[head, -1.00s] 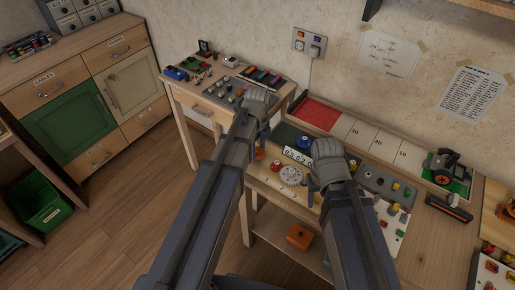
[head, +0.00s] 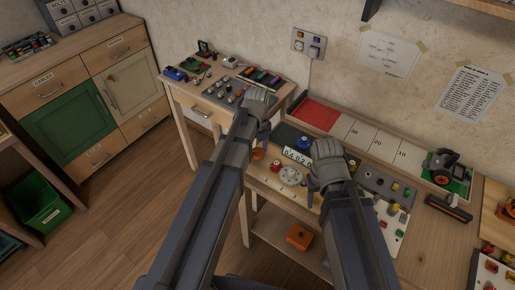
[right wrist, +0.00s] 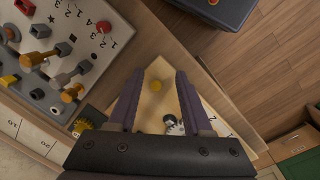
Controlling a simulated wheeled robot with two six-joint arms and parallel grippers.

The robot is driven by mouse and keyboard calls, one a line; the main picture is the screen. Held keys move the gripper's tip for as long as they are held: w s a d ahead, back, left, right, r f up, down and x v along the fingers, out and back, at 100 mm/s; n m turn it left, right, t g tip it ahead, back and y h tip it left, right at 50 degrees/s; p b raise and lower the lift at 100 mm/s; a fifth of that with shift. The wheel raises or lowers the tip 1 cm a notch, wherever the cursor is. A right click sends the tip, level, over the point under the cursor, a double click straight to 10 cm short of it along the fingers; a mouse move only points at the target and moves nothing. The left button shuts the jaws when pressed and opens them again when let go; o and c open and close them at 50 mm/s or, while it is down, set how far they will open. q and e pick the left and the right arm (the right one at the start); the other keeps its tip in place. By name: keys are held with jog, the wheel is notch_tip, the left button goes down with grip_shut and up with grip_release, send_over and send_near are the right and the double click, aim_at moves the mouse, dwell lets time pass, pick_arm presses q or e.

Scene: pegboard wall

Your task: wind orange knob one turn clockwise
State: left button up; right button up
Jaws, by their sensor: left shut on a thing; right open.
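The orange knob (head: 258,154) shows at the left end of the middle bench in the head view, partly hidden by my left arm. My left gripper (head: 263,137) reaches down right above it and is shut; its fingertips are mostly hidden, and the thing held appears to be the orange knob. My right gripper (head: 324,188) is over the same bench, to the right of a white dial (head: 290,174).
A red knob (head: 275,166), a number display (head: 298,156) and a blue knob (head: 304,142) stand near the grippers. A grey panel (head: 375,182) with buttons lies to the right. An orange box (head: 299,237) is on the lower shelf.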

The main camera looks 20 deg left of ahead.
aim_at(258, 151)
pick_arm(q)
jog(key=o, duration=1.4)
jog(key=shift+r, duration=0.15)
pick_arm(e)
jog(key=shift+r, duration=0.15)
pick_arm(q)
notch_tip(258, 151, up, 8)
jog(key=p, duration=0.8)
jog(key=shift+f, duration=0.2)
pick_arm(e)
notch_tip(258, 151, up, 8)
jog(key=shift+f, duration=0.25)
pick_arm(q)
jog(key=shift+f, duration=0.1)
